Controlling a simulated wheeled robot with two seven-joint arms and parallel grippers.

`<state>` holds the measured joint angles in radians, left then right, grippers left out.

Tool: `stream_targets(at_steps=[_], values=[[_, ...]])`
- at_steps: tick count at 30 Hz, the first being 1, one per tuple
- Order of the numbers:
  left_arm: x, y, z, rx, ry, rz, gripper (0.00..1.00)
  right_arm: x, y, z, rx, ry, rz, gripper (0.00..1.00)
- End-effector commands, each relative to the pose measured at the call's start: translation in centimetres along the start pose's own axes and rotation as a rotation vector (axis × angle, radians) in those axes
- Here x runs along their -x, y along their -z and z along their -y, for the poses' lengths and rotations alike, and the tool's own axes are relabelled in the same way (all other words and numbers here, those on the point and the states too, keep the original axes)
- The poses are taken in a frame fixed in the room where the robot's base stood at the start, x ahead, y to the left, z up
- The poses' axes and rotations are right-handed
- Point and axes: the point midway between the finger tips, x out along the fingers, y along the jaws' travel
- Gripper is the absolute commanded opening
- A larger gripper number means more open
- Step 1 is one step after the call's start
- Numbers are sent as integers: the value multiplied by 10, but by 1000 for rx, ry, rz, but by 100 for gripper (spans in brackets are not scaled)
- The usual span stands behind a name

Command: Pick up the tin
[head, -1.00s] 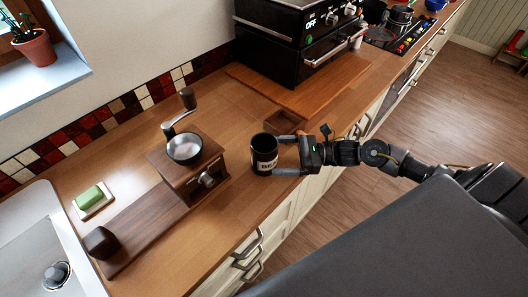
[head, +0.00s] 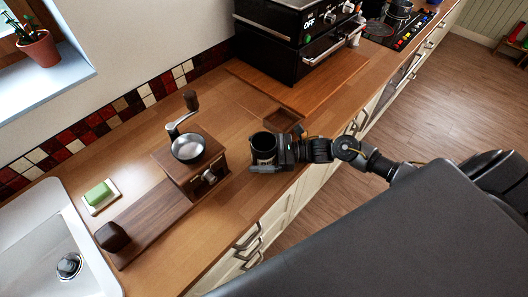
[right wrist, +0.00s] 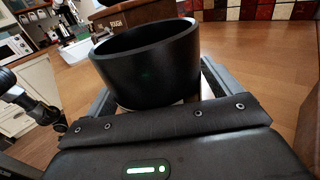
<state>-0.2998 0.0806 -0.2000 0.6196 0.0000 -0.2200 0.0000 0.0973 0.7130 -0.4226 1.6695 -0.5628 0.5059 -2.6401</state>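The tin (head: 263,150) is a black, open-topped cylinder with a pale label, standing upright on the wooden counter. My right gripper (head: 264,157) reaches it from the right at low height, with its fingers on either side of the tin. The near finger shows in front of the tin's lower part; the far finger is mostly hidden behind it. In the right wrist view the tin (right wrist: 150,65) stands between the fingers, close to the palm, with a narrow gap visible beside the right finger. The gripper looks open around it.
A coffee grinder (head: 188,165) with a crank stands left of the tin on the wooden counter (head: 225,218). A small wooden tray (head: 283,119) lies behind the tin. A black oven (head: 300,40) is at the back, and a soap dish (head: 103,204) and sink (head: 25,240) at left.

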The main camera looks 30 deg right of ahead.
Motion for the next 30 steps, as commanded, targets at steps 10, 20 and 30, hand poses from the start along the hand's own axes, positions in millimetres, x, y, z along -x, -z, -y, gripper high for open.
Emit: stream_targets(at_steps=[10, 20, 30], values=[[0, 0, 0, 0, 0, 1, 36, 0, 0, 0, 0, 0, 0, 44], [-2, -1, 0, 0, -1, 1, 36, 0, -2, 0, 2, 0, 1, 42], [-28, -3, -1, 0, -1, 0, 36, 5, -37, -8, 4, -3, 0, 42]])
